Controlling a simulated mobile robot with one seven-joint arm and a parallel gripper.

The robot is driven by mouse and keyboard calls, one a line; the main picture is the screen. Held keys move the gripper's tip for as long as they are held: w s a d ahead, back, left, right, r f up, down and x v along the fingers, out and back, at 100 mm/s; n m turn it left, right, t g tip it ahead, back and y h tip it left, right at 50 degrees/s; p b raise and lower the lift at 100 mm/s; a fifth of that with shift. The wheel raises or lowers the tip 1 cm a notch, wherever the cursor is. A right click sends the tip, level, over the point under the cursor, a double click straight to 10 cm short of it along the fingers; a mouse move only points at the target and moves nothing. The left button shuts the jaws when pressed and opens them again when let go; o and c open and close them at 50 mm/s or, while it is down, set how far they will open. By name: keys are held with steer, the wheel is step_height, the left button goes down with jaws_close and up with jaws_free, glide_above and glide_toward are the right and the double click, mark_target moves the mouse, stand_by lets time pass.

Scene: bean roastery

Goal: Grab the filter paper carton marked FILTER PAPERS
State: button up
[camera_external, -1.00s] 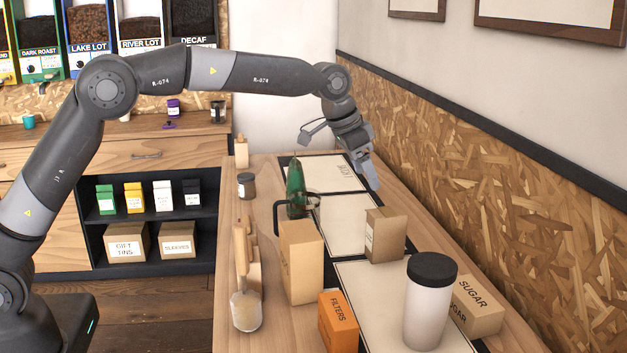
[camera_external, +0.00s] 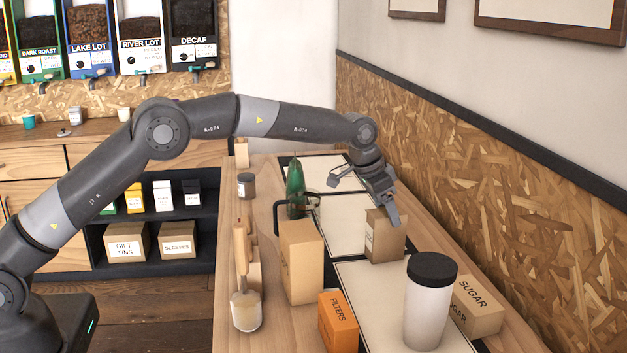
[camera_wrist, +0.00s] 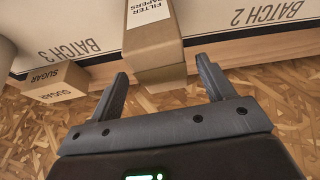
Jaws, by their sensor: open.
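The filter paper carton (camera_external: 384,240) is a brown box standing upright on the counter mats, right of centre in the external view. In the wrist view the carton (camera_wrist: 152,52) carries a white label reading FILTER PAPERS. My gripper (camera_external: 390,208) is at the carton's upper right side in the external view. In the wrist view my gripper (camera_wrist: 163,70) is open, with one finger to each side of the carton's near end. The fingers do not visibly grip it; how far they reach along it is unclear. Its underside is hidden.
A taller brown box (camera_external: 301,262), an orange FILTERS box (camera_external: 338,322), a white canister with dark lid (camera_external: 430,310) and a SUGAR box (camera_external: 478,305) stand nearby. A green bottle (camera_external: 295,188) stands behind. The chipboard wall (camera_external: 480,170) bounds the right.

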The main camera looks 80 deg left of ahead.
mark_target(386, 235)
steer(key=x, duration=0.4)
steer(key=shift+s+a, duration=0.1)
steer(key=shift+s, duration=0.05)
steer(key=shift+c, duration=0.2)
steer(key=c, duration=1.1)
